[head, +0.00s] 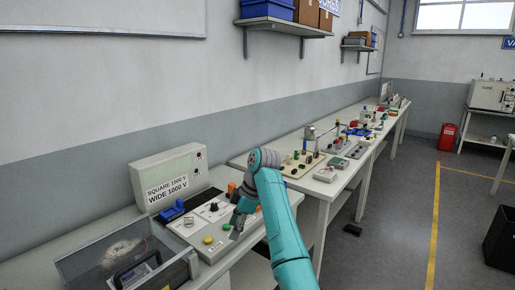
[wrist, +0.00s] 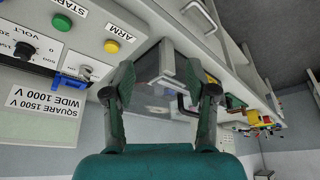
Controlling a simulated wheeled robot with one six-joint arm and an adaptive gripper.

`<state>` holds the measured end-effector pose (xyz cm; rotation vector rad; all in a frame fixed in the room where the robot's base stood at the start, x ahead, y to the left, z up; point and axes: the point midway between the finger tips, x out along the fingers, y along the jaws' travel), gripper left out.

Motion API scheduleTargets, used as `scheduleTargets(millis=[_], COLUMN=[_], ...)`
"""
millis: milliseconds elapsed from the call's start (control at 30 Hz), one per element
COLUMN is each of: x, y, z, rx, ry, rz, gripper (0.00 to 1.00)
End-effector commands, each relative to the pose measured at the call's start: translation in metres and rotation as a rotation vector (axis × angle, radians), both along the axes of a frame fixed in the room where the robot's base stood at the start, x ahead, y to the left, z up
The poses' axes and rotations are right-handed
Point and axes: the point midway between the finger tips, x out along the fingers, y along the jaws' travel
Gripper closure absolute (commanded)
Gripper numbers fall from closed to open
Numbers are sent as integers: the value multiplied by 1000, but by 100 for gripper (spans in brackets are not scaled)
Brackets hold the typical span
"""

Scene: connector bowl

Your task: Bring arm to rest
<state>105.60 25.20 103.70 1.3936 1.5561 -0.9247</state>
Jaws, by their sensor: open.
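My teal arm reaches up from the bottom of the head view and bends down over the left bench. My gripper (head: 238,222) hangs at the right edge of the sloped control panel (head: 188,232). In the wrist view my gripper (wrist: 168,85) has its two dark fingers spread apart, with nothing held between them. The panel's yellow button (wrist: 112,46), green button (wrist: 61,22) and volt dial (wrist: 24,49) show to the left of the fingers. Whether the gripper touches the panel cannot be told.
A sign unit (head: 168,178) reading square 1500 V, wide 1000 V stands behind. A second bench (head: 310,187) with several parts runs to the back. The floor (head: 395,235) at right is mostly clear.

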Motion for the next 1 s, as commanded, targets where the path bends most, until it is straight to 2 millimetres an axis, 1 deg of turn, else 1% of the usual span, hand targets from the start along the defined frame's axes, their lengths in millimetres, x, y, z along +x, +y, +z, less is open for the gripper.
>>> scheduleTargets(millis=[33,167,367,467,567,667,767,800,867,900,967,1000], x=[0,0,0,-1,-4,-8,-16,-20,-28,-33,-42,-49], y=[-1,-3,-7,-11,-15,-21,-30,-35,-41,-46,-52,-57], z=[-7,-22,-52,-72,-96,-126,-165,-182,-206,-222,-244,-258], rx=[0,2,5,9,14,19,25,29,35,39,46,51], ry=[0,-6,-15,-24,-33,-46,-60,-68,-80,-89,-103,-112], rz=[-10,-34,-87,-122,-163,-217,-288,-320,-370,-401,-450,-481], gripper=[44,44,44,44,44,44,44,44,44,44,44,44])
